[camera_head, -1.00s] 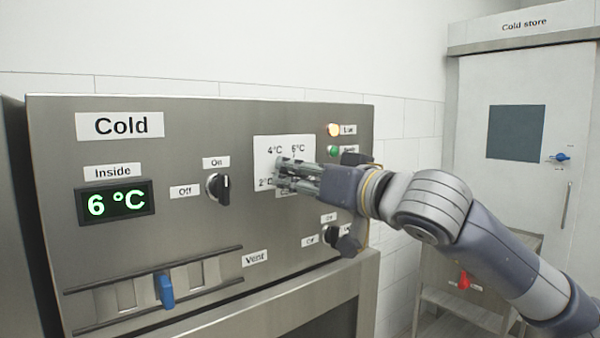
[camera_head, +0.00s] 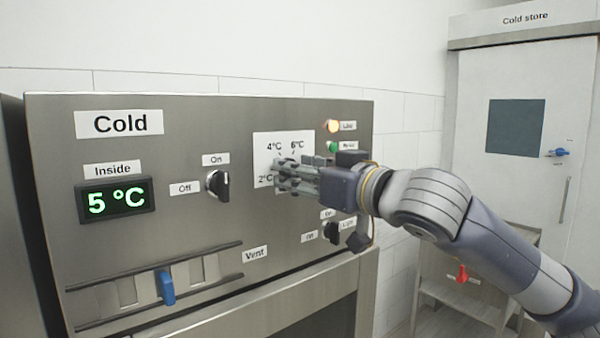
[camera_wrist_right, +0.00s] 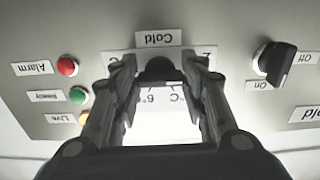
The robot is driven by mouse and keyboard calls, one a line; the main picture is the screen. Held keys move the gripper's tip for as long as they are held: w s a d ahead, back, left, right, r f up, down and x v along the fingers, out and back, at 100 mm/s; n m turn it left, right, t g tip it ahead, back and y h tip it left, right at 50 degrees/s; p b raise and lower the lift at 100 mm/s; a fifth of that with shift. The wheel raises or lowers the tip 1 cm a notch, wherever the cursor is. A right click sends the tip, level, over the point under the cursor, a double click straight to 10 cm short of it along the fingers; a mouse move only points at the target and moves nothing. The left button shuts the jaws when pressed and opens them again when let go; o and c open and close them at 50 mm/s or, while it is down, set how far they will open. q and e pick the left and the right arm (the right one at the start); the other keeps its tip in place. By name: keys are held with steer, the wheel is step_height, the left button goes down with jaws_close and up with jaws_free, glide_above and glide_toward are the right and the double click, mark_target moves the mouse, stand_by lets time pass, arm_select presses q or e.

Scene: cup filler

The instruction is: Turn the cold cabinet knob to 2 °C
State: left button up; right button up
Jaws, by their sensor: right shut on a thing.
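The cold cabinet knob (camera_wrist_right: 160,70) is dark and round and sits between the fingers of my right gripper in the right wrist view. My right gripper (camera_head: 281,176) is shut on it, in front of the white temperature dial plate (camera_head: 262,146). The Inside display (camera_head: 115,201) reads 5 °C in green. My left gripper is not in view.
The On/Off knob (camera_head: 218,186) is left of the dial. The blue vent slider (camera_head: 166,288) is lower left. An amber lamp (camera_head: 333,126) is lit at upper right. The cold store door (camera_head: 520,190) stands behind.

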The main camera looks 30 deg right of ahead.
steer(key=o, duration=1.1)
steer(key=shift+f, duration=0.1)
steer(key=shift+c, duration=0.2)
steer(key=s+d, duration=0.1)
steer(key=s, duration=1.1)
